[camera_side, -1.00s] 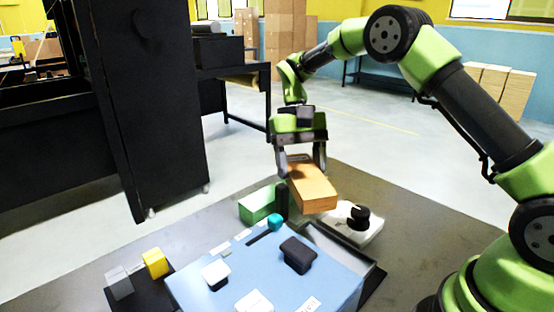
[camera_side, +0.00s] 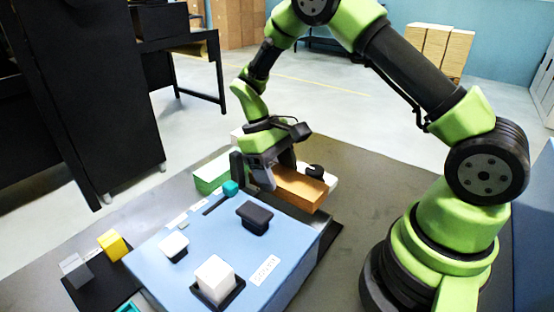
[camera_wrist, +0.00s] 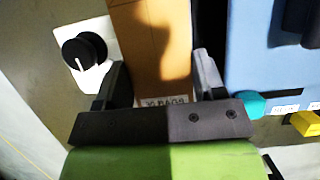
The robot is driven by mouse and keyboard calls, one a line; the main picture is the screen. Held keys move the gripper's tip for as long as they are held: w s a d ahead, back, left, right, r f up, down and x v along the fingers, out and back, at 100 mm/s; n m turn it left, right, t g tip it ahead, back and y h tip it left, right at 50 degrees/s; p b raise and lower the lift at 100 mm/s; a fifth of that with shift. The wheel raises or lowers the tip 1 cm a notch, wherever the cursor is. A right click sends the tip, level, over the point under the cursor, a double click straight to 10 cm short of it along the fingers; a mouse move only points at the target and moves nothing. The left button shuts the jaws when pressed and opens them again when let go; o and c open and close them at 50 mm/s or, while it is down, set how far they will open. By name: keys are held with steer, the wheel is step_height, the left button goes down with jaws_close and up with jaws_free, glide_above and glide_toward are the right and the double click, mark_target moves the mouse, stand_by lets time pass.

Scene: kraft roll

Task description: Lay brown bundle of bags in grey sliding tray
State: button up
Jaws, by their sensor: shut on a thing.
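The brown bundle of bags (camera_side: 300,187) is a long block beside the blue box's far right edge, low down. A dark grey edge (camera_side: 327,238) shows along the blue box's right side and may be the sliding tray. The bundle and the box hide most of that area, so I cannot tell whether the bundle touches the tray.
The blue box (camera_side: 200,250) carries a black knob (camera_side: 254,217), white buttons and a teal slider knob (camera_side: 230,188). A green block (camera_side: 211,174) stands behind it. A black dial (camera_side: 315,171) on a white plate is close behind the bundle. A yellow block (camera_side: 112,245) is at left.

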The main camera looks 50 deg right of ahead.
steer(key=shift+f, duration=2.45)
steer(key=shift+f, duration=0.5)
steer(key=o, duration=1.1)
steer(key=v, duration=0.9)
steer(key=shift+w+r, duration=0.1)
steer(key=shift+r, duration=0.15)
steer(key=s+a+r+m+t, duration=0.1)
steer(key=s+r+t, duration=0.1)
steer(key=r, duration=0.3)
steer(key=s+a+r+t+y, duration=0.1)
steer(key=s+r+t, duration=0.15)
steer(key=r, duration=0.35)
steer(key=s+a+r+m+t, duration=0.1)
steer(key=s+r, duration=0.1)
steer(key=r, duration=0.3)
steer(key=shift+s+a+r+m+t+y, duration=0.15)
steer(key=shift+s+a+r+m+t, duration=0.3)
steer(key=shift+s+t, duration=1.1)
steer(key=shift+s+a+r+m+t+y, duration=0.15)
steer(key=shift+s+r+t, duration=0.45)
steer(key=shift+s, duration=2)
steer(key=shift+s+a+r+m+t+y, duration=0.35)
steer(key=shift+s+t, duration=0.65)
steer(key=shift+s, duration=1.05)
